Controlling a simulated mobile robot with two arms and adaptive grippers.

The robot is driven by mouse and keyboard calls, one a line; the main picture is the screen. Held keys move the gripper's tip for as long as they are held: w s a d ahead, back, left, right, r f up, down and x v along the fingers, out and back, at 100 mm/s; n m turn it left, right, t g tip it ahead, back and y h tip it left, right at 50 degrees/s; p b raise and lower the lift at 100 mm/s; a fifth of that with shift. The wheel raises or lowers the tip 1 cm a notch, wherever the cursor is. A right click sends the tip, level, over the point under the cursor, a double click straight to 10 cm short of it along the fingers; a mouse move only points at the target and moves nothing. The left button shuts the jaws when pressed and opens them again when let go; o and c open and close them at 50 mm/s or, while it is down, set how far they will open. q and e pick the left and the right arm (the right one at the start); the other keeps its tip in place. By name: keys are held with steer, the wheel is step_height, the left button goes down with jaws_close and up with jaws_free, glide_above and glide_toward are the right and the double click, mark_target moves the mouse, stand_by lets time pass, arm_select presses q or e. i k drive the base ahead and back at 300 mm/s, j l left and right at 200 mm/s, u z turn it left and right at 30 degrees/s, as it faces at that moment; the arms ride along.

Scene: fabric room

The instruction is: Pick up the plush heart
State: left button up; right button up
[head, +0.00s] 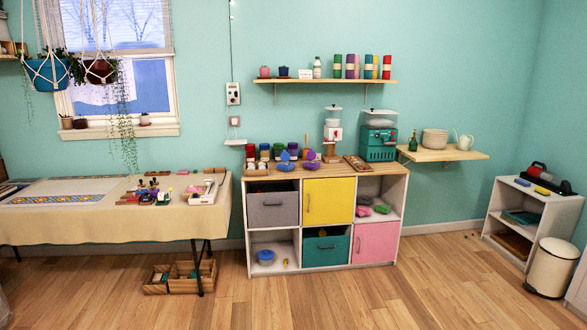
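I cannot pick out a plush heart with certainty at this distance. A small pink item (193,188) lies on the cloth-covered table (100,225) at the left, too small to name. A pink item (382,209) and a green item (363,211) sit in the open upper right cubby of the white cabinet (297,263), their shapes unclear. Neither of my grippers is in view.
Jars and small goods crowd the cabinet top. Wooden crates (182,278) stand under the table. A low white shelf (530,207) and a cream bin (550,268) stand at the right. The wooden floor (390,300) in front is clear.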

mark_target(311, 165)
steer(key=i+u, duration=0.1)
steer(key=i, duration=3.5)
